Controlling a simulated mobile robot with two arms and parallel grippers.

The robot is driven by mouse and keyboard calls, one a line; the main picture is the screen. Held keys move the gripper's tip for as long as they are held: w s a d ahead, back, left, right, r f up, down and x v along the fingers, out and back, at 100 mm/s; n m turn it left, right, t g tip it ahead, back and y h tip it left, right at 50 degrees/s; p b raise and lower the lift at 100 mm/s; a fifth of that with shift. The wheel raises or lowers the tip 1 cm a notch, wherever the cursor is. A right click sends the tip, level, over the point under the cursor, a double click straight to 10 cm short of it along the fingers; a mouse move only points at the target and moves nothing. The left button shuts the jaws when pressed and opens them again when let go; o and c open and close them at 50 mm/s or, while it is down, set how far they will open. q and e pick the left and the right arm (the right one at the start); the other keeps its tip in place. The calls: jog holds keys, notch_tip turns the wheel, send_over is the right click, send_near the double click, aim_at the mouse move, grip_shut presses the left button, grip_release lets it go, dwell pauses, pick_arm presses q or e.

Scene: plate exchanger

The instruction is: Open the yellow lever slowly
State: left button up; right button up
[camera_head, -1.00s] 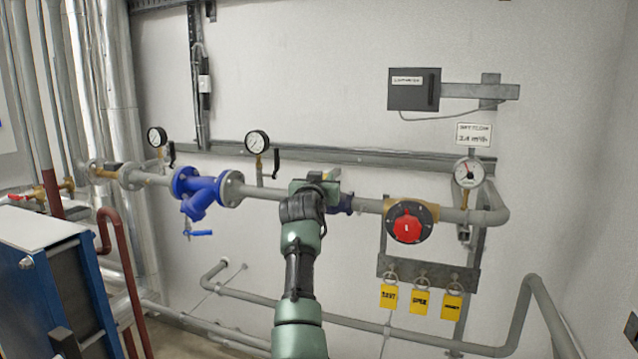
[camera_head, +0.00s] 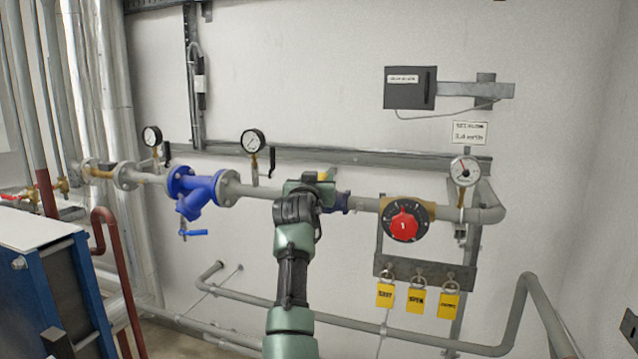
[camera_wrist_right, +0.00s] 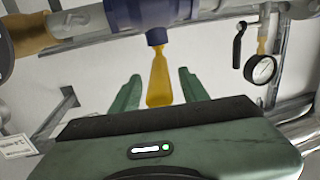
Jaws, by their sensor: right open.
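The yellow lever (camera_wrist_right: 160,78) hangs from a dark blue valve body (camera_wrist_right: 150,14) on the grey pipe in the right wrist view. My right gripper (camera_wrist_right: 159,88) is open, with one green finger on each side of the lever. Gaps show between the lever and both fingers, so neither seems to touch it. In the head view my right gripper (camera_head: 312,186) is in front of the valve and hides most of it. Only a small yellow part of the lever (camera_head: 326,176) shows there. My left gripper is not in view.
A red rotary knob (camera_head: 404,226) is right of my gripper on the same pipe, above yellow tags (camera_head: 417,301). A blue strainer (camera_head: 201,189) and a gauge (camera_head: 253,141) are to the left. A blue-framed unit (camera_head: 62,290) stands at lower left.

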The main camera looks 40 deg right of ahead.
jog(key=b+v, duration=0.2)
jog(key=v, duration=0.3)
jog(key=shift+f, duration=0.15)
jog(key=shift+s+a, duration=0.2)
